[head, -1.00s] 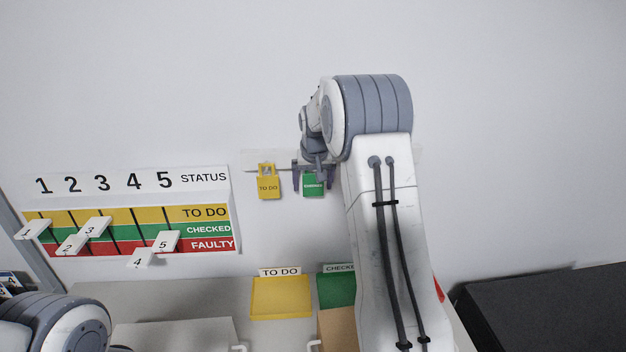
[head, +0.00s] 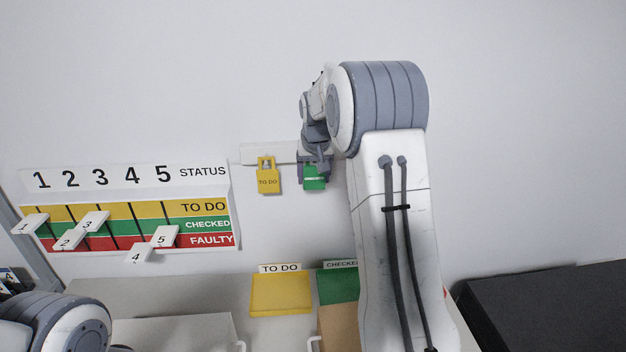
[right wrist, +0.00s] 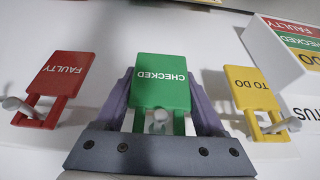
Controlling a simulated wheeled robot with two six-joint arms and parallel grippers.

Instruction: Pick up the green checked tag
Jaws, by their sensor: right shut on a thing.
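The green checked tag (head: 315,183) is at the wall rail in the head view, partly covered by my right gripper (head: 314,170). In the right wrist view, the green tag (right wrist: 160,82) reads CHECKED upside down. The fingers of my right gripper (right wrist: 161,95) are shut on its two sides. A pale peg end (right wrist: 159,121) shows at the tag's handle opening, so the tag is still around or right at its peg. My left gripper is out of view.
A yellow TO DO tag (head: 267,178) hangs just left; a red FAULTY tag (right wrist: 60,82) hangs on the other side. Below are a yellow tray (head: 281,294) and a green tray (head: 337,287). A status board (head: 130,207) is on the wall at left.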

